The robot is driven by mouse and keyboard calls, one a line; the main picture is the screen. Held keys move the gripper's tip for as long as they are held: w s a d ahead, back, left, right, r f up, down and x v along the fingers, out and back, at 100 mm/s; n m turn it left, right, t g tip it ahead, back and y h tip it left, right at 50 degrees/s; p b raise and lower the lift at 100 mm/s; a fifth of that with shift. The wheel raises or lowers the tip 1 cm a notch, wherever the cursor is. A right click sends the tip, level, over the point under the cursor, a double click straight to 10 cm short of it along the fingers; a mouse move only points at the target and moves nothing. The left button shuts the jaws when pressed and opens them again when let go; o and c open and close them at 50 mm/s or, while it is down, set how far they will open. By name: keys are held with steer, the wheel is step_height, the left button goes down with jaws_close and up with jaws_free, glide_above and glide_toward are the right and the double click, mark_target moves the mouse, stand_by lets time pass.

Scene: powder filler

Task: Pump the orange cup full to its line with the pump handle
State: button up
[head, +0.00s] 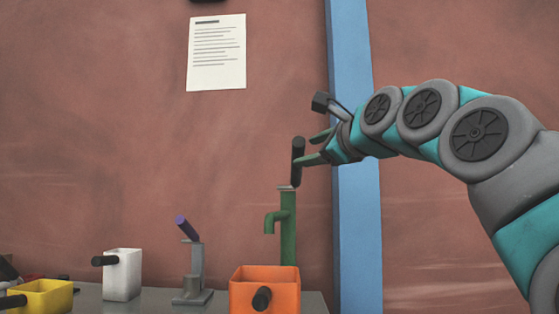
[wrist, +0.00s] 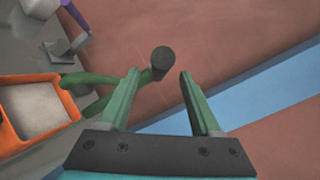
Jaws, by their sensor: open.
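The orange cup (head: 265,292) stands at the front edge of the head view, its dark handle facing me. The wrist view shows the orange cup (wrist: 66,102) from above with pale powder inside; I cannot make out its line. The green pump (head: 288,225) stands behind the cup, its spout pointing left. The dark pump handle (head: 298,162) rises upright from its top. My gripper (head: 312,149) is open beside the handle.
A grey stand with a purple lever (head: 187,228) is left of the pump. Further left are a white cup (head: 122,275) and a yellow cup (head: 45,296) on the grey table (head: 90,293). A blue post (head: 354,200) stands against the reddish wall right of the pump.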

steer(key=shift+p+x, duration=0.75)
steer(key=shift+x, duration=3.45)
jaws_close()
